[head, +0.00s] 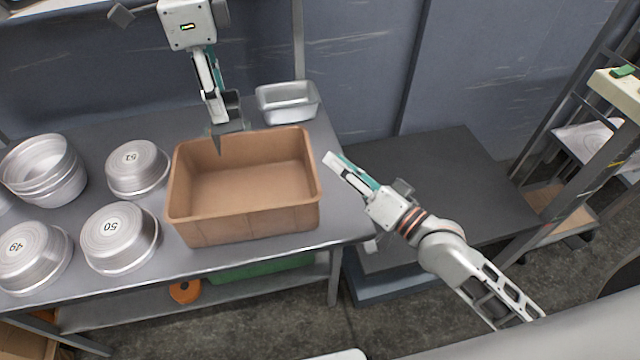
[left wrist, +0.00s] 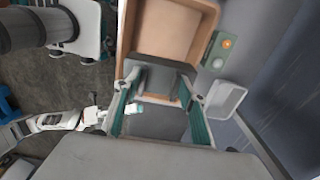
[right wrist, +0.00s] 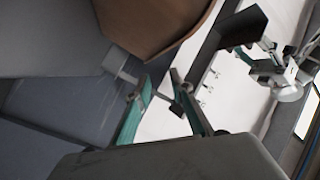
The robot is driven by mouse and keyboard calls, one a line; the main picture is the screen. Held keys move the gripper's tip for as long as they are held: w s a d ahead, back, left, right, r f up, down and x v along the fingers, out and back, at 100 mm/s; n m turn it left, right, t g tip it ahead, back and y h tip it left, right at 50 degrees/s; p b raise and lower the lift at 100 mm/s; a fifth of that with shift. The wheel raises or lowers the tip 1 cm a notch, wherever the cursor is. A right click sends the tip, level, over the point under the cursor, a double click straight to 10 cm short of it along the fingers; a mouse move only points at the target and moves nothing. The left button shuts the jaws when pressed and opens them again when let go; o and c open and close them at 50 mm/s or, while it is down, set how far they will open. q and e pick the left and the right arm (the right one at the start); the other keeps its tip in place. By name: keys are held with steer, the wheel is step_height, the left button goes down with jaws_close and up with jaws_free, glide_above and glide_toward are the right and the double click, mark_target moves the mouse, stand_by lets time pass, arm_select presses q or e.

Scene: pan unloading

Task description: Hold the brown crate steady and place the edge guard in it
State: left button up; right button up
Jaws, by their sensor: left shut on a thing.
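The brown crate (head: 245,222) stands upright on the table with its inside empty in the head view. It also shows in the left wrist view (left wrist: 198,30) and the right wrist view (right wrist: 150,22). My left gripper (head: 222,112) is shut on the dark grey edge guard (head: 224,130) and holds it above the crate's back rim. The edge guard fills the space around the jaws in the left wrist view (left wrist: 160,70). My right gripper (head: 340,168) is beside the crate's right wall, with a gap between its fingers and nothing held. Whether it touches the crate is unclear.
Several upturned round pans (head: 120,238) stand left of the crate, with stacked pans (head: 45,170) behind. A silver loaf pan (head: 288,102) sits behind the crate's right corner. A lower dark surface (head: 440,190) lies right of the table. A wall rises behind.

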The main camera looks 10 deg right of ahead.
step_height(320, 180, up, 11)
steer(key=s+a+m+t+h, duration=0.2)
steer(key=m+t, duration=0.3)
steer(key=m, duration=0.5)
steer(key=m+g+h, duration=0.7)
steer(key=m+h, duration=0.1)
steer(key=m, duration=1.6)
glide_toward(310, 158)
steer(key=shift+s, duration=0.75)
steer(key=shift+w+f, duration=0.1)
steer(key=shift+w, duration=0.25)
steer(key=x, duration=1.1)
steer(key=shift+f, duration=0.1)
steer(key=shift+s, duration=0.1)
jaws_close()
